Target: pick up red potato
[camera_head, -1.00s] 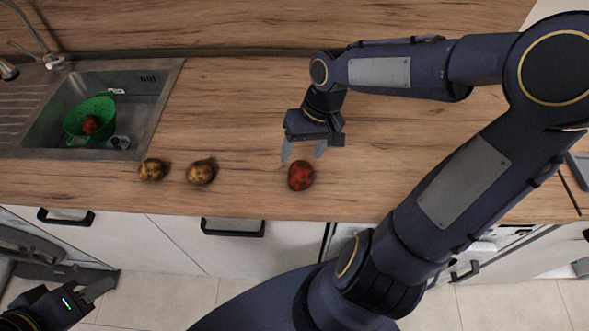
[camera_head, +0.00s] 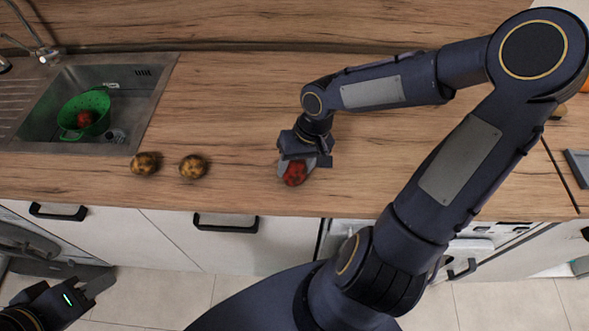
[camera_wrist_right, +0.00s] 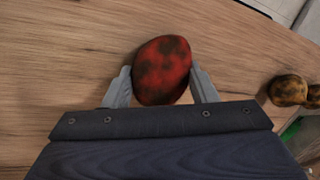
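The red potato (camera_head: 294,174), dark-blotched, lies on the wooden worktop near its front edge. My right gripper (camera_head: 296,167) is down at it, with one finger on each side. In the right wrist view the red potato (camera_wrist_right: 163,70) sits between the fingertips of my right gripper (camera_wrist_right: 161,72). The fingers stand apart, very close to its sides; firm contact cannot be made out. My left gripper (camera_head: 100,284) is low at the left, in front of the cabinets and away from the potato; its finger opening is unclear.
Two yellow-brown potatoes (camera_head: 145,163) (camera_head: 193,167) lie left of the red one. A green colander (camera_head: 84,115) with a reddish item (camera_head: 86,118) stands in the sink (camera_head: 135,85).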

